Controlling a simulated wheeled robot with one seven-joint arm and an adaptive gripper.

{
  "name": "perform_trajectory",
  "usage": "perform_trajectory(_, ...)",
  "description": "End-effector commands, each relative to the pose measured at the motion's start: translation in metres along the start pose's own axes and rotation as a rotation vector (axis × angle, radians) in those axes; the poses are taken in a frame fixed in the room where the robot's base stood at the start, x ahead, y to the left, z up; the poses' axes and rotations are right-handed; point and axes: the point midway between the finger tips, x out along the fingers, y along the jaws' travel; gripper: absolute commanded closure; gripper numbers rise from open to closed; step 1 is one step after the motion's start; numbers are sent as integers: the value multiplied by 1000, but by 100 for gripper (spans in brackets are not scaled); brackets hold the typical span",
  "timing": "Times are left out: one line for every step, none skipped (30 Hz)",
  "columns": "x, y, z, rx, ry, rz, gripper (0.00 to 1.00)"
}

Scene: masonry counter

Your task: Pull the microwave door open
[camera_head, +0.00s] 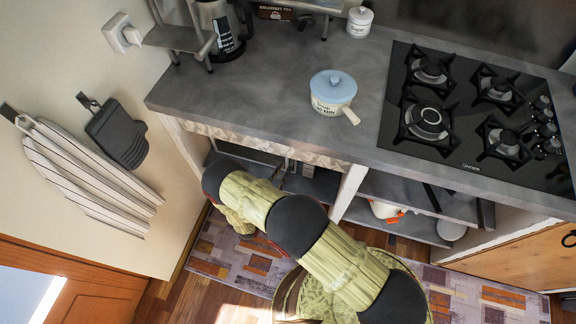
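My yellow-green and black arm reaches from the bottom right up to the front of this bay. My gripper is not seen; the arm's end is hidden behind its own links or in the shade of the bay.
The grey counter (270,95) overhangs the bay and carries a blue-lidded pot (331,92) and a black gas hob (470,110). Open shelves (420,195) with cookware lie to the right. Striped towels (85,175) hang left. A patterned rug (475,292) covers the floor.

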Motion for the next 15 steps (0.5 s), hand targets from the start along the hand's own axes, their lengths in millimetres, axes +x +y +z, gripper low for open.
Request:
perform_trajectory(9, -1, -2, 0, 0, -4, 82)
perform_trajectory(13, -1, -2, 0, 0, -3, 82)
perform_trajectory(19, -1, -1, 1, 0, -4, 82)
perform_trajectory(22, -1, -1, 1, 0, -3, 82)
perform_trajectory(25, 0, -1, 1, 0, -3, 82)
perform_trajectory(29, -1, -1, 0, 0, -3, 82)
perform_trajectory(31, -1, -1, 0, 0, -3, 82)
perform_trajectory(33, -1, -1, 0, 1, -2, 82)
perform_trajectory(35, -1, -1, 0, 1, -1, 82)
perform_trajectory(36, 0, 0, 0, 1, -1, 82)
perform_trajectory(37, 0, 0, 0, 1, -1, 82)
perform_trajectory(37, 0, 0, 0, 1, -1, 82)
perform_trajectory(37, 0, 0, 0, 1, 0, 82)
perform_trajectory(37, 0, 0, 0, 1, 0, 82)
perform_trajectory(37, 0, 0, 0, 1, 0, 82)
